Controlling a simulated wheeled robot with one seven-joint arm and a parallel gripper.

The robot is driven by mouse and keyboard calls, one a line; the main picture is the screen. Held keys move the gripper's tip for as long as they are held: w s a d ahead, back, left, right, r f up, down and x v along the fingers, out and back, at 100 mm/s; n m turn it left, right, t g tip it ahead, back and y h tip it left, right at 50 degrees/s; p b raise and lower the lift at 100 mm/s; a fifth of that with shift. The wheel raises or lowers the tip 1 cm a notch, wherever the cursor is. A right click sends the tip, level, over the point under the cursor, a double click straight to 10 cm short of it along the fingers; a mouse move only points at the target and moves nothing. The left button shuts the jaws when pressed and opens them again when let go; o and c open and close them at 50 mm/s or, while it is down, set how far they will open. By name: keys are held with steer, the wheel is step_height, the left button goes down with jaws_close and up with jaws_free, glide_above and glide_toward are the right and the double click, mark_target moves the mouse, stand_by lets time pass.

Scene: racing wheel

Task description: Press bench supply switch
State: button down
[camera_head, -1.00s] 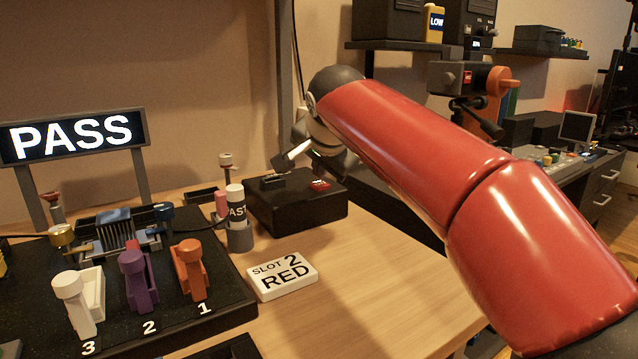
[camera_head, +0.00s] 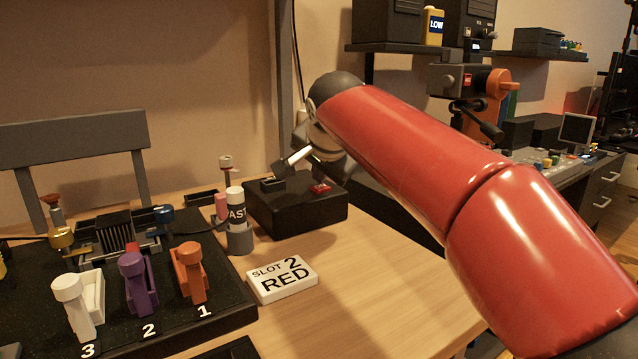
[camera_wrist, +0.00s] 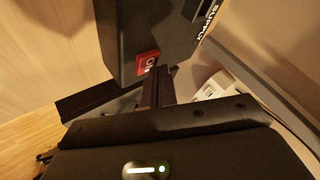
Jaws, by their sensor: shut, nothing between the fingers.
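The bench supply is a black box (camera_head: 295,213) on the wooden table, at the centre of the head view. Its red switch (camera_head: 320,188) is on top, towards the right. My gripper (camera_head: 284,168) is over the left part of the box top, apart from the red switch in the head view. The wrist view shows my shut, empty fingers (camera_wrist: 164,76) close beside the switch; contact cannot be told.
A display sign (camera_head: 75,140) stands dark at the left. Orange (camera_head: 188,270), purple (camera_head: 138,280) and white (camera_head: 80,300) levers stand on a black board. A white "SLOT 2 RED" block (camera_head: 282,278) and a labelled cylinder (camera_head: 237,220) stand before the box. The table's front right is clear.

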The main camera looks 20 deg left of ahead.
mark_target(321, 188)
steer(key=shift+r, duration=0.25)
step_height(321, 188, up, 3)
steer(key=p, duration=0.2)
steer(key=shift+f+p, duration=0.1)
steer(key=shift+p, duration=0.25)
steer(key=shift+r, duration=1.6)
